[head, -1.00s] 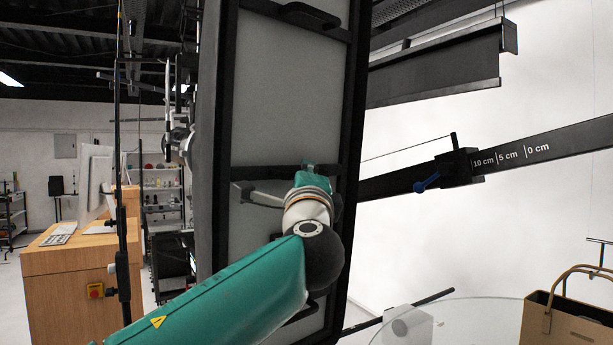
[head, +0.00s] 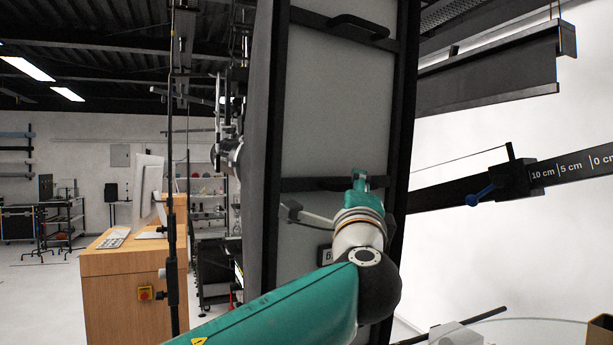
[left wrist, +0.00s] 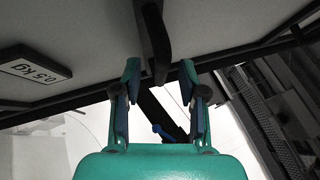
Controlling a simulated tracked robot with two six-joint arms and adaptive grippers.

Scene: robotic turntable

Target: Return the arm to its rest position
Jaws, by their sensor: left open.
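My left arm (head: 280,315), with teal links and a pale wrist, reaches from the bottom toward a tall grey panel (head: 335,90) with a black frame in the head view. My left gripper (head: 361,178) is in front of the panel near its dark crossbar, its fingers partly hidden by the wrist. In the left wrist view the gripper (left wrist: 160,88) is open, two teal fingers apart. A black handle (left wrist: 154,40) shows between and beyond the fingertips; contact cannot be told. My right gripper is out of view.
A ruler beam (head: 565,168) with a blue knob lies right of the panel. A wooden desk (head: 130,280) with a monitor stands at left. A glass table (head: 510,330) is at the lower right. A 0.5 kg plate (left wrist: 35,70) is on the panel. Open floor shows at far left.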

